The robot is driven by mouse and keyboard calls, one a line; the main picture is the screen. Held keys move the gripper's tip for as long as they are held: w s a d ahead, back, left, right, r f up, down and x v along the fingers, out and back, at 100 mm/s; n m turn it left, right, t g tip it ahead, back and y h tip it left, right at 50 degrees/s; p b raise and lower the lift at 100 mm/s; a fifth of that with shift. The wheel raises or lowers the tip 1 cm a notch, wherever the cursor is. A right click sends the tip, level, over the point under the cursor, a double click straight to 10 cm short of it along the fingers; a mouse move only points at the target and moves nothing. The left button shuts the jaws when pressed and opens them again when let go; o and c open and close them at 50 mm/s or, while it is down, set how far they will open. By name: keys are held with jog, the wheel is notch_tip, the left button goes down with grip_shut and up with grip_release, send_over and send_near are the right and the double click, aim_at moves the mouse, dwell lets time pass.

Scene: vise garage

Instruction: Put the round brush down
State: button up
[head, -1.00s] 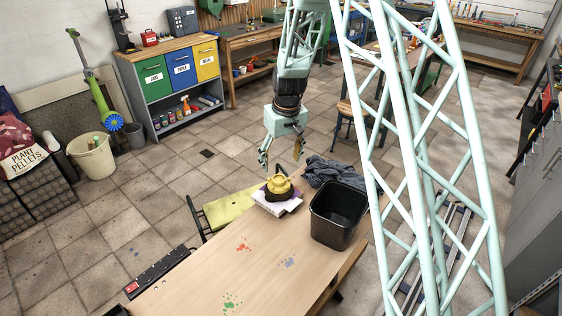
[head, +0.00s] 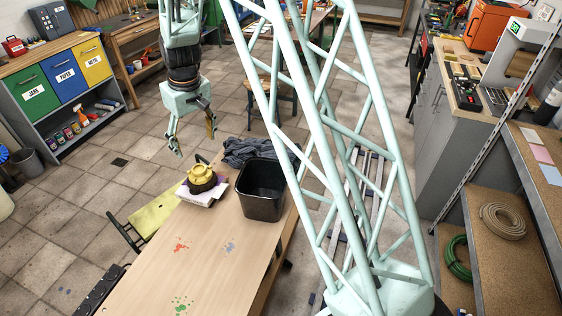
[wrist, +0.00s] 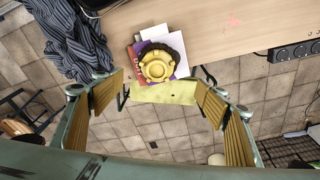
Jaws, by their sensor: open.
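The round brush (head: 202,178), yellow on top with dark bristles around its rim, sits on a small stack of books and papers (head: 203,197) at the far end of the wooden table. In the wrist view the brush (wrist: 158,66) lies bristles down on the stack, beyond and between my finger pads. My gripper (head: 195,143) hangs above it, open and empty, pointing down. Its two fingers are apart from the brush, and it also shows in the wrist view (wrist: 160,92).
A black bin (head: 262,190) and a crumpled grey cloth (head: 247,150) are right of the brush. A yellow-green chair (head: 155,213) stands at the table's left side. The near tabletop (head: 190,265) is clear apart from paint splats. A power strip (wrist: 296,50) runs along the table edge.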

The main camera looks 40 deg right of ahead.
jog(key=s+r+m+t, duration=0.1)
jog(key=s+r, duration=2.2)
jog(key=r, duration=0.1)
jog(key=s+r, duration=0.2)
jog(key=s, duration=1.2)
jog(key=s+r+m+t, duration=0.1)
jog(key=s+r, duration=0.2)
jog(key=s, duration=1.1)
jog(key=shift+s, duration=0.25)
jog(key=shift+o, duration=0.5)
jog(key=shift+w+a+r, duration=0.1)
